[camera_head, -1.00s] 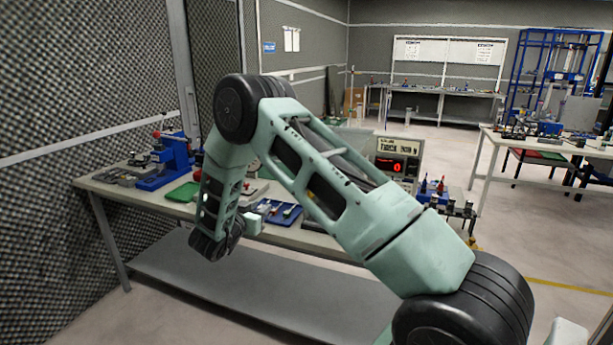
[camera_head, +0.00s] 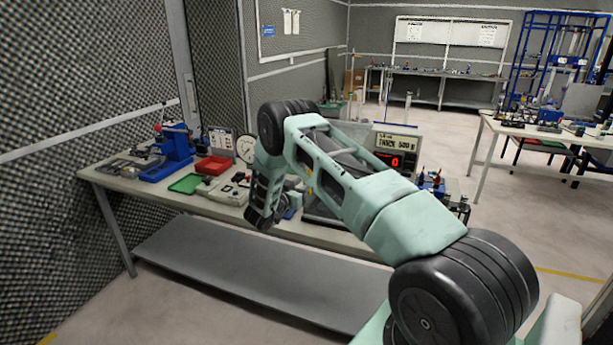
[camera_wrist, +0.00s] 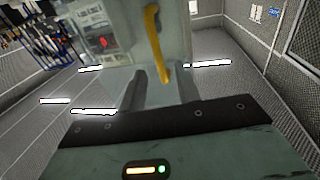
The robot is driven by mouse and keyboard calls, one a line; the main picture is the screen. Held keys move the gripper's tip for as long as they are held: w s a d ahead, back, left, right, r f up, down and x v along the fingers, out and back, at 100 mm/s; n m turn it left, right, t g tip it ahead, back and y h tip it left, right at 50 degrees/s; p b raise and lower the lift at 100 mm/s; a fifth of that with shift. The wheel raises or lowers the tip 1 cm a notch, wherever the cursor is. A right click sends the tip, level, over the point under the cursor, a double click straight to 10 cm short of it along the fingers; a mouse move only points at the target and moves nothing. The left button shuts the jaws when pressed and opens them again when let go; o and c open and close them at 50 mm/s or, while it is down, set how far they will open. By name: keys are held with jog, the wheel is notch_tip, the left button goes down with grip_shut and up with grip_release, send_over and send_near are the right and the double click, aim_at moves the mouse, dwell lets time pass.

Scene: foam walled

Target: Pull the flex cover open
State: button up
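In the wrist view, a pale, translucent panel that looks like the flex cover (camera_wrist: 120,60) stands in front of my gripper, with a curved yellow handle (camera_wrist: 154,40) on it. My gripper (camera_wrist: 160,74) has its two dark fingers apart. The lower end of the handle appears between them in the picture; I cannot tell whether they touch it. In the head view, my arm hides the handle and most of the cover, and my fingers cannot be made out.
The workbench (camera_head: 150,190) holds a blue fixture (camera_head: 174,150), a red bin (camera_head: 214,165), a green tray (camera_head: 186,183) and a round dial (camera_head: 246,149). A display box (camera_head: 398,152) with red digits stands right of my arm.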

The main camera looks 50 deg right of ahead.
jog(key=d, duration=0.3)
jog(key=shift+w+d+p, duration=0.2)
jog(key=shift+w+p, duration=0.1)
jog(key=shift+p, duration=0.1)
grip_shut()
jog(key=s+d+b, duration=0.1)
jog(key=s+d, duration=0.2)
jog(key=s, duration=0.5)
jog(key=s+d+b, duration=0.1)
jog(key=s+d, duration=0.3)
jog(key=s, duration=0.5)
grip_release()
jog(key=shift+a, duration=0.1)
